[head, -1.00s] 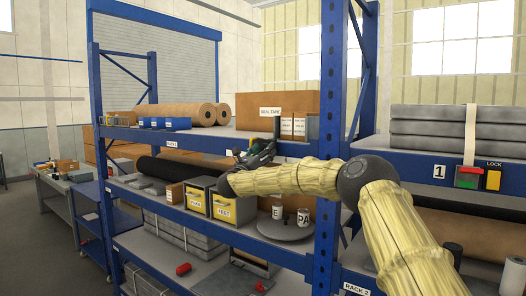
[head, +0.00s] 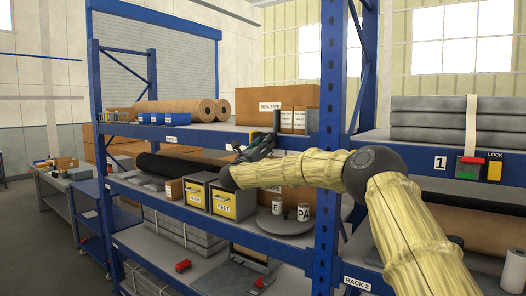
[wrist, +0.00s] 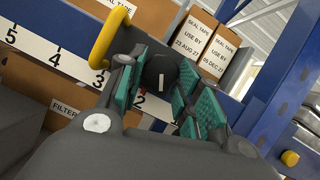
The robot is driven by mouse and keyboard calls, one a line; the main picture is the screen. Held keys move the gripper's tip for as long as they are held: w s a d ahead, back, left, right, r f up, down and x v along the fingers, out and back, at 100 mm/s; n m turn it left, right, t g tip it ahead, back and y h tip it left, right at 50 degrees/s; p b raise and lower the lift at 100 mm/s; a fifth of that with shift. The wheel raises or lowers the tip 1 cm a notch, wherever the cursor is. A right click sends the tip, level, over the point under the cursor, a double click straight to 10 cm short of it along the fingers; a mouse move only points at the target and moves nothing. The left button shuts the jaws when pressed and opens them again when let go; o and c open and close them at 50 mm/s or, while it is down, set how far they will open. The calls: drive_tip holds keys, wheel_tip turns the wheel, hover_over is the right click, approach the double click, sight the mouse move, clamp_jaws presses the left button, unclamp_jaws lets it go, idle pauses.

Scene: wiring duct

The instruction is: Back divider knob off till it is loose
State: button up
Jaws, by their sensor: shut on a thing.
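In the wrist view, a dark round knob (wrist: 160,75) with a short white mark sits between the teal finger pads. My gripper (wrist: 161,88) is shut on it at the numbered shelf edge, near the number 2. The white mark points roughly up and down in this view. The knob's thread and the divider behind it are hidden, so I cannot tell how loose it is. In the head view my gripper (head: 262,144) is at the upper shelf edge, left of the blue post, and the knob is too small to make out.
A yellow curved bar (wrist: 108,38) stands close left of my fingers. Seal tape boxes (wrist: 193,38) are behind, and a blue post (wrist: 285,85) is on the right. Below my forearm are yellow-fronted bins (head: 222,204) and a round grey turntable (head: 285,226) with cans.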

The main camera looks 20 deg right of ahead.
drive_tip(key=shift+s+d+r+n+g+y+p, duration=0.1)
drive_tip(key=shift+r+n+g+y+p, duration=0.35)
drive_tip(key=shift+n+y, duration=2.2)
drive_tip(key=shift+s+n+g+p, duration=0.15)
drive_tip(key=shift+n+p, duration=0.5)
drive_tip(key=shift+n, duration=4.65)
drive_tip(key=shift+d+r+n+g+y+p, duration=0.1)
drive_tip(key=shift+r+n+g+y+p, duration=0.35)
drive_tip(key=shift+n+y, duration=2.2)
drive_tip(key=n+h, duration=0.2)
drive_tip(key=shift+f+n+h, duration=0.3)
drive_tip(key=shift+n, duration=0.1)
drive_tip(key=o, duration=1)
drive_tip(key=shift+r, duration=0.1)
drive_tip(key=v, duration=1.2)
drive_tip(key=shift+a, duration=0.1)
